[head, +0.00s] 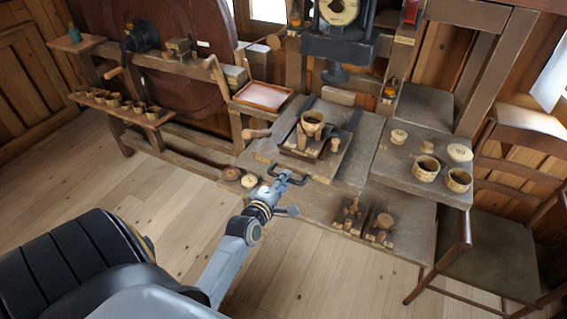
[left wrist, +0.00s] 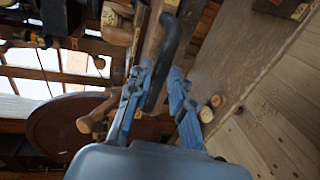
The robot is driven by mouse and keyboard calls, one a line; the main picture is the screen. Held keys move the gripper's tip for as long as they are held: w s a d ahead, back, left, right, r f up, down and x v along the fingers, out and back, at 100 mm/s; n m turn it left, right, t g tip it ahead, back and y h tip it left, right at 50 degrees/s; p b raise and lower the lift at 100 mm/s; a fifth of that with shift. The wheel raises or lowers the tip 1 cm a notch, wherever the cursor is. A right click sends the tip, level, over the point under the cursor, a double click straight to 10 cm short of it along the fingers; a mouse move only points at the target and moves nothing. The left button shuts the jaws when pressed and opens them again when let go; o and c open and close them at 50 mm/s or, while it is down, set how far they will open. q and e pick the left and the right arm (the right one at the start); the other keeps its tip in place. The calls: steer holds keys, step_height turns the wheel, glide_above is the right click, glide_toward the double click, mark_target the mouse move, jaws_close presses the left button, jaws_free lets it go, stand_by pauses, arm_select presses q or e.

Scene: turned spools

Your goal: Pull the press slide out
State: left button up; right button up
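The press slide (head: 283,160) is a grey board at the foot of the press, with a woven cup (head: 312,122) and small wooden parts on it. Its dark bar handle (head: 293,178) sticks out at the front edge. It also shows as a black bent bar (left wrist: 173,45) in the left wrist view. My left gripper (head: 277,186) is at this handle. In the left wrist view its blue fingers (left wrist: 162,73) are apart, with the bar between them. A gap seems to show on the right side. My right gripper is not in view.
The press (head: 340,45) stands behind the slide. A side table (head: 405,165) with cups and lids is at right, beside a wooden chair (head: 480,250). Floor (head: 310,270) in front is clear.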

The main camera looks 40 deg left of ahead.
arm_select(q)
steer(key=v, duration=1.2)
stand_by(0.5)
steer(key=s+d+f+m+g+h+b, duration=0.1)
steer(key=s+d+f+m+g, duration=0.15)
steer(key=f, duration=0.85)
steer(key=s+d+f+m+g+h+b, duration=0.15)
steer(key=d+f+m, duration=0.25)
steer(key=f, duration=0.6)
steer(key=s+d+f+m+g+h, duration=0.1)
steer(key=s+d+f+m+g, duration=0.2)
steer(key=f, duration=0.8)
steer(key=s+d+f+m+g+b, duration=0.1)
steer(key=s+f+m+g, duration=0.2)
steer(key=s+f+m, duration=0.4)
steer(key=s+d+f+m+g+b, duration=0.1)
steer(key=s+d+f+m+g, duration=0.1)
steer(key=s+f+m+g, duration=0.2)
steer(key=s+f+m, duration=0.3)
steer(key=s+f, duration=0.5)
steer(key=s, duration=0.6)
steer(key=shift+s+f, duration=0.25)
steer(key=shift+s, duration=0.1)
